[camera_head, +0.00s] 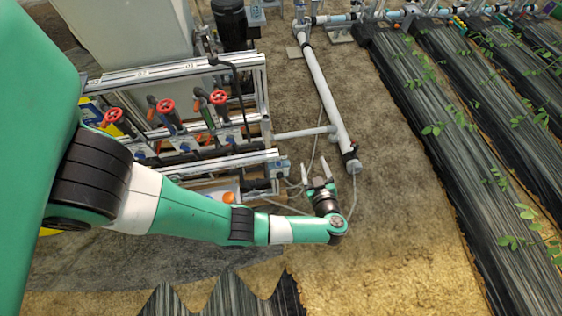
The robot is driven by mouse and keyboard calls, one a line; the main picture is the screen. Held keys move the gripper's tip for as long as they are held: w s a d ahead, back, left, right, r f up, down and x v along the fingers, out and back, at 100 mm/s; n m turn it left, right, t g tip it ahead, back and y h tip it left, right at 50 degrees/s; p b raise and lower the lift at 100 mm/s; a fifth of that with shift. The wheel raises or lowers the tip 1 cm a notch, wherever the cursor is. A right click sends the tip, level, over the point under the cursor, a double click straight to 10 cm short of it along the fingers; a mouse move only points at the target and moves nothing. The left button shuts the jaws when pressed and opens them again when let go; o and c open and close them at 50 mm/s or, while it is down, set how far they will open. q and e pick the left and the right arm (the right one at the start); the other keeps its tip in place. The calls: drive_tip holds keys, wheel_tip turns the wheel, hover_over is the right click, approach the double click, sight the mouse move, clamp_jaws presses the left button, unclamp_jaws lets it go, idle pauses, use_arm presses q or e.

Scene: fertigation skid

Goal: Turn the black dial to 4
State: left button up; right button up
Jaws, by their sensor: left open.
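My left gripper (314,170) is open and empty, with its two pale fingers pointing up the picture. It is just to the right of the end of the fertigation skid (215,163), near a small grey-blue box (277,169) at the end of the lower rail. I cannot make out the black dial or its numbers; it may be too small or hidden. My left arm covers the lower left of the skid. My right gripper is not in view.
Three red handwheels (166,106) stand along the skid's frame. A white pipe (326,88) runs along the ground to the right of the gripper, with thin hoses near it. Planted beds (470,130) lie at right. Bare ground (390,230) is clear between.

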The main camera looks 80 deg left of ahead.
sight(281, 178)
use_arm(q)
drive_tip(key=s+f+m+b, duration=0.1)
drive_tip(key=s+f+b, duration=0.25)
drive_tip(key=f, duration=0.45)
drive_tip(key=s+f+m+g+b, duration=0.1)
drive_tip(key=s+f+b, duration=0.1)
drive_tip(key=f+b, duration=0.45)
drive_tip(key=s+f+b, duration=0.2)
drive_tip(key=s+f, duration=0.1)
drive_tip(key=f, duration=0.7)
drive_tip(key=b+x, duration=0.5)
drive_tip(key=x, duration=0.5)
drive_tip(key=shift+s+a+f, duration=0.1)
drive_tip(key=shift+s+f, duration=0.05)
drive_tip(key=shift+f, duration=0.05)
drive_tip(key=shift+a, duration=0.3)
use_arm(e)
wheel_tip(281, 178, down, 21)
use_arm(q)
clamp_jaws()
